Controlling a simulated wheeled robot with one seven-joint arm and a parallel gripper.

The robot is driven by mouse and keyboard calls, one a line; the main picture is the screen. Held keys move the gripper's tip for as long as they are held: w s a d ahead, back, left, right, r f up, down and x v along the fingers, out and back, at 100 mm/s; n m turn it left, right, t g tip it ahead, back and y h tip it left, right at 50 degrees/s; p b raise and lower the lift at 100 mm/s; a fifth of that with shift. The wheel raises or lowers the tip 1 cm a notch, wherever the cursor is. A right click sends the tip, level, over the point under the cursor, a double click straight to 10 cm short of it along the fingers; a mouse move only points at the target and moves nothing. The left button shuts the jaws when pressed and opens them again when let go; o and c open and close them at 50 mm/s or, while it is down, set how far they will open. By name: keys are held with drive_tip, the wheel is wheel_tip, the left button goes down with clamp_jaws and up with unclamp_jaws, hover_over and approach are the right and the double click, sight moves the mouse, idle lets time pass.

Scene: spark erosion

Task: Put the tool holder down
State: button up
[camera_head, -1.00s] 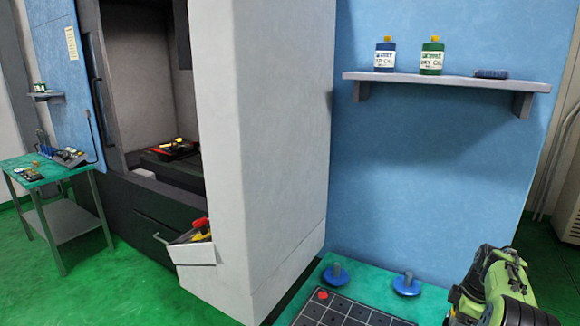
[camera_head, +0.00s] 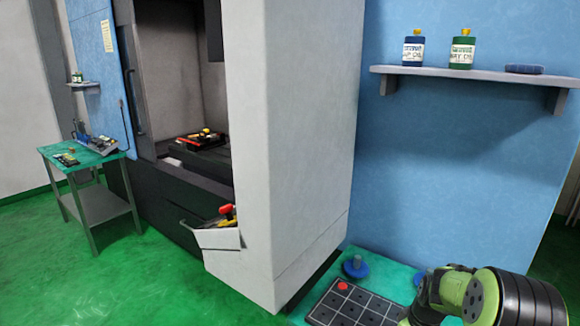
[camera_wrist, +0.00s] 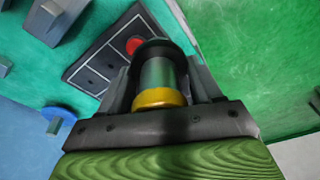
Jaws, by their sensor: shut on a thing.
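My gripper (camera_wrist: 158,75) is shut on the tool holder (camera_wrist: 158,80), a grey metal cylinder with a yellow band and a dark round end, seen in the wrist view. The dark end points away from my wrist, towards the black gridded tray (camera_wrist: 92,68) on the green bench. Whether the holder touches anything below cannot be told. In the head view the tray (camera_head: 352,306) lies at the bottom, with a red dot at its corner. My green and black arm covers its right side there, and the gripper's jaws and the holder are not clearly visible.
A blue disc with a grey post (camera_head: 355,267) stands behind the tray; another is mostly hidden by my arm. The grey machine cabinet (camera_head: 290,140) rises left of the bench. A shelf (camera_head: 470,72) with two bottles hangs above. A white bin (camera_head: 218,238) holds tools.

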drive_tip(key=a+f+m, duration=0.4)
drive_tip(key=a, duration=1.3)
drive_tip(key=shift+w+f+m+h, duration=0.15)
drive_tip(key=shift+w+m+h, duration=0.25)
